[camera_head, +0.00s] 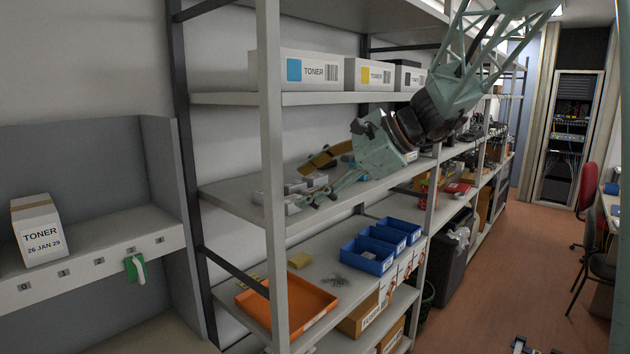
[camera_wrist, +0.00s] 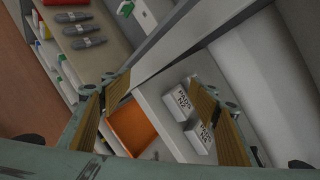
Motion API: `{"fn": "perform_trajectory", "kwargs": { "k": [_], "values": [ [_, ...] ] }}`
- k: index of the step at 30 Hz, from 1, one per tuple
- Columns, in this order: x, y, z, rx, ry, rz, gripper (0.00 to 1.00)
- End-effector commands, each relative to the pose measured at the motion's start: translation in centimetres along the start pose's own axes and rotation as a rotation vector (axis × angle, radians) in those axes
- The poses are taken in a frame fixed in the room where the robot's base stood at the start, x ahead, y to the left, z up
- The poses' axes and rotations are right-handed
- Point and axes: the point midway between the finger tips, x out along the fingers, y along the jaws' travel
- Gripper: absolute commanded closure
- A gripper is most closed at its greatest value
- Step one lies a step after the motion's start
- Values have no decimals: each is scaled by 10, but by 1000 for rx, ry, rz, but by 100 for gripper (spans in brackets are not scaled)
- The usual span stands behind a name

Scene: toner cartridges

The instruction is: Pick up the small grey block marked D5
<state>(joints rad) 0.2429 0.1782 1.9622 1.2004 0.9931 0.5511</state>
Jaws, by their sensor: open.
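Small grey blocks (camera_head: 294,187) stand close together on the middle shelf of the near rack. Two pale blocks with dark lettering show in the wrist view, one upper (camera_wrist: 176,101) and one lower (camera_wrist: 198,138). I cannot read the lettering well enough to tell which is D5. My gripper (camera_head: 312,177) is over this shelf, close to the blocks, its arm reaching in from the right. In the wrist view its brown-padded fingers (camera_wrist: 157,90) are spread wide with nothing held between them. The right finger partly hides the blocks.
The rack post (camera_head: 272,180) stands in front of the shelf's left part. White toner boxes (camera_head: 312,70) sit on the shelf above. An orange tray (camera_head: 287,307) and blue bins (camera_head: 367,255) are on the shelf below. A toner box (camera_head: 38,230) stands on the left ledge.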

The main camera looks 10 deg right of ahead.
Motion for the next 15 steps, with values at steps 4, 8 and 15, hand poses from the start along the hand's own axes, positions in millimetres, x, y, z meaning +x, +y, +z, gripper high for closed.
{"fn": "perform_trajectory", "kwargs": {
  "k": [4, 8, 15],
  "values": [
    [11, -32, -22, 100, -29, -46, 45],
    [19, -60, -42, 186, -57, -87, 45],
    [32, -108, -83, 343, -110, -165, 45]
  ]
}}
